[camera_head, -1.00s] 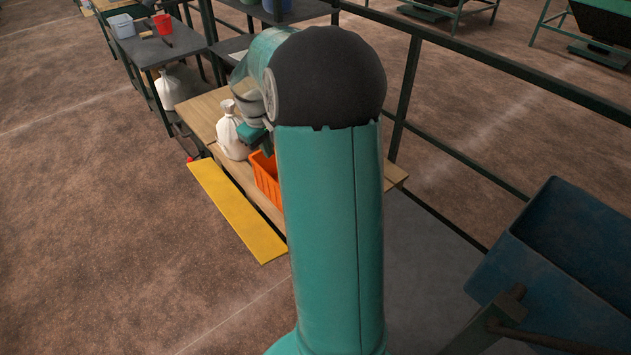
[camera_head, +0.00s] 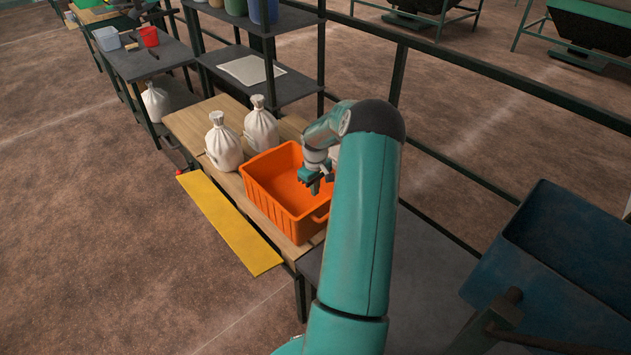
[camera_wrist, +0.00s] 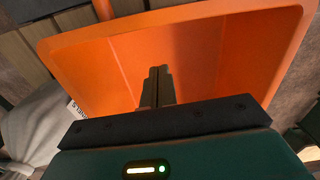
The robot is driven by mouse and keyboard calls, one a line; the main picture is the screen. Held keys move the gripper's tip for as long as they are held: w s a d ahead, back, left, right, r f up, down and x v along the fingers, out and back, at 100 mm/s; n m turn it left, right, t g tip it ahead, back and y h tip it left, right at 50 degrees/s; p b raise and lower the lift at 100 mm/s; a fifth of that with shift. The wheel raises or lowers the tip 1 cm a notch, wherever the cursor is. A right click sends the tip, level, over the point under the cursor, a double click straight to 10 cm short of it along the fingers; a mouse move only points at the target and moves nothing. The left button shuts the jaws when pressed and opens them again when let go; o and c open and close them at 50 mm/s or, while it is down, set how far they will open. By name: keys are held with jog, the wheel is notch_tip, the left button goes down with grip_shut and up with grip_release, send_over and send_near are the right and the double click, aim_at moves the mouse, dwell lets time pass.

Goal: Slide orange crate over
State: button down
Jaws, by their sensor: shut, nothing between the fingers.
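The orange crate (camera_head: 268,199) sits on the wooden bench (camera_head: 187,122), close to its near end, with its open top facing up. In the head view my gripper (camera_head: 314,186) is over the crate's right part, pointing down. In the wrist view the closed fingers (camera_wrist: 158,85) stand in front of the crate's orange inside (camera_wrist: 190,55). The fingers are together with nothing between them. I cannot tell whether they touch a crate wall. My arm hides part of the crate's right side.
Two white sacks stand beside the crate, one at the left (camera_head: 222,143) and one behind (camera_head: 261,128); another pale shape is partly hidden behind my arm. A yellow strip (camera_head: 230,225) runs along the bench's front. Dark shelving (camera_head: 285,85) and a railing (camera_head: 470,75) stand behind.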

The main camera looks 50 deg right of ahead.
jog(key=s+f, duration=0.3)
jog(key=f, duration=0.1)
jog(key=shift+s+a, duration=0.3)
jog(key=shift+s, duration=0.05)
jog(key=shift+s+r, duration=0.1)
jog(key=shift+s, duration=0.1)
jog(key=shift+w, duration=0.1)
jog(key=s+a, duration=0.3)
jog(key=s, duration=1.6)
jog(key=s+a, duration=0.3)
jog(key=s, duration=1.6)
jog(key=shift+a, duration=0.3)
